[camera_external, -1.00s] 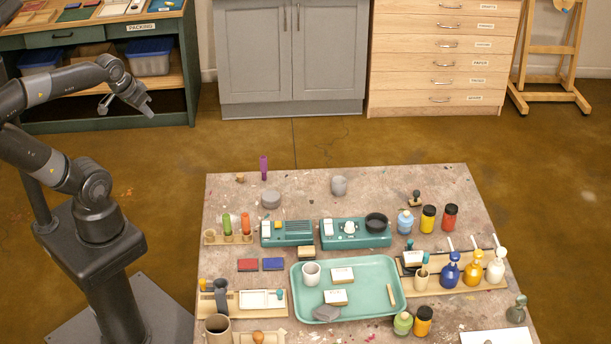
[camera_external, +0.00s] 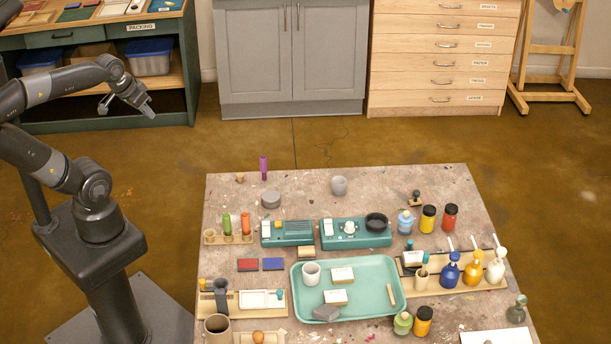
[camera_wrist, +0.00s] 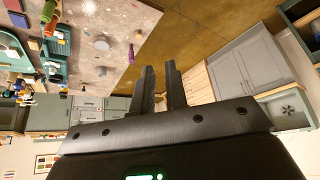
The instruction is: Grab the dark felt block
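A small dark grey block (camera_external: 326,313) lies at the front left of the green tray (camera_external: 375,305); I cannot tell whether it is felt. A block with a white top and a dark lower part (camera_external: 412,260) is on the wooden rack at the right, partly hidden by things around it. My gripper (camera_external: 147,108) is raised to the left of the table, far from both blocks. In the wrist view its two black fingers (camera_wrist: 160,67) stand apart with nothing between them. I cannot pick out either block in the wrist view.
The tray also holds a white cup (camera_external: 311,273) and white-topped blocks. Teal devices (camera_external: 288,233), paint bottles (camera_external: 474,268), jars (camera_external: 428,218) and a brown cup (camera_external: 217,329) crowd the table (camera_external: 300,184).

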